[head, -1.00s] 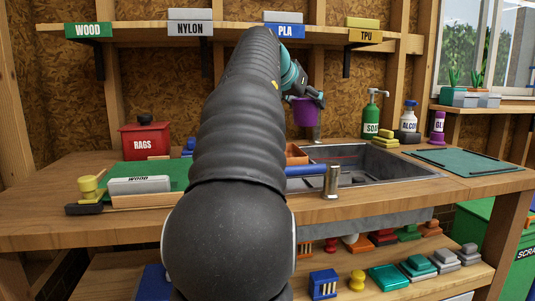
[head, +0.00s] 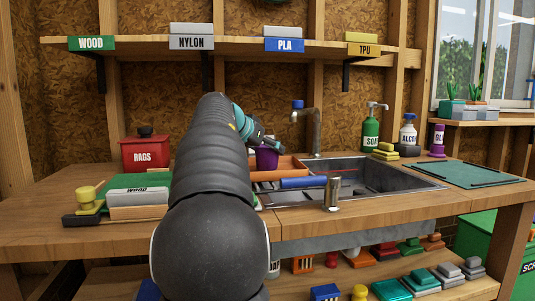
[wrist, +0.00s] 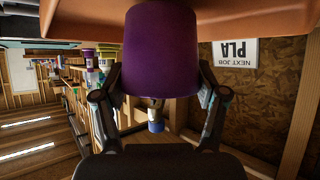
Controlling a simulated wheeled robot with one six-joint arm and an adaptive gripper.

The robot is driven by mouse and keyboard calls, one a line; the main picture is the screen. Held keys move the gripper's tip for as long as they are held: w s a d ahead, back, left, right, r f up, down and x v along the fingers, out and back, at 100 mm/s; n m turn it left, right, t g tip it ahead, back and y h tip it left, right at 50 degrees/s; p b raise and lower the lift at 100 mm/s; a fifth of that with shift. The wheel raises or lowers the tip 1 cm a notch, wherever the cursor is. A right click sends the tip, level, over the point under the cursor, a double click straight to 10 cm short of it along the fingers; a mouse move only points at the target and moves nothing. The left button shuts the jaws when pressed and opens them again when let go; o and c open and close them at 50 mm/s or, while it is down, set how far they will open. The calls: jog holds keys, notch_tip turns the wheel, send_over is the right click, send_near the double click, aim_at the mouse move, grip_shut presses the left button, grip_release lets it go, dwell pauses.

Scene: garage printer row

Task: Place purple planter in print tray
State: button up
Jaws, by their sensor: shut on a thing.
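The purple planter (head: 266,158) is between the fingers of my gripper (head: 274,143) in the head view, just above or at the orange tray (head: 292,162) by the sink's left side. In the wrist view the planter (wrist: 161,45) fills the middle, with my gripper (wrist: 160,88) shut on it from both sides. The orange tray surface (wrist: 245,18) runs along the top of that view, close to the planter. I cannot tell whether the planter touches the tray. My arm hides part of the tray's left side.
A sink (head: 385,178) with a faucet (head: 316,130) lies to the right of the tray. A blue cylinder (head: 303,182) lies in front of the tray. A red RAGS box (head: 146,153) stands left. Soap (head: 371,133) and other bottles stand behind the sink. A NEXT JOB PLA sign (wrist: 235,52) shows in the wrist view.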

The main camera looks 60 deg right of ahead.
jog(key=shift+f, duration=0.4)
jog(key=shift+f, duration=0.1)
jog(key=shift+f, duration=0.15)
jog(key=o, duration=1.1)
jog(key=shift+o, duration=0.2)
jog(key=shift+r, duration=0.2)
jog(key=shift+a+r, duration=0.1)
jog(key=shift+r, duration=0.05)
jog(key=v, duration=1.1)
jog(key=shift+a, duration=0.35)
jog(key=shift+r, duration=0.1)
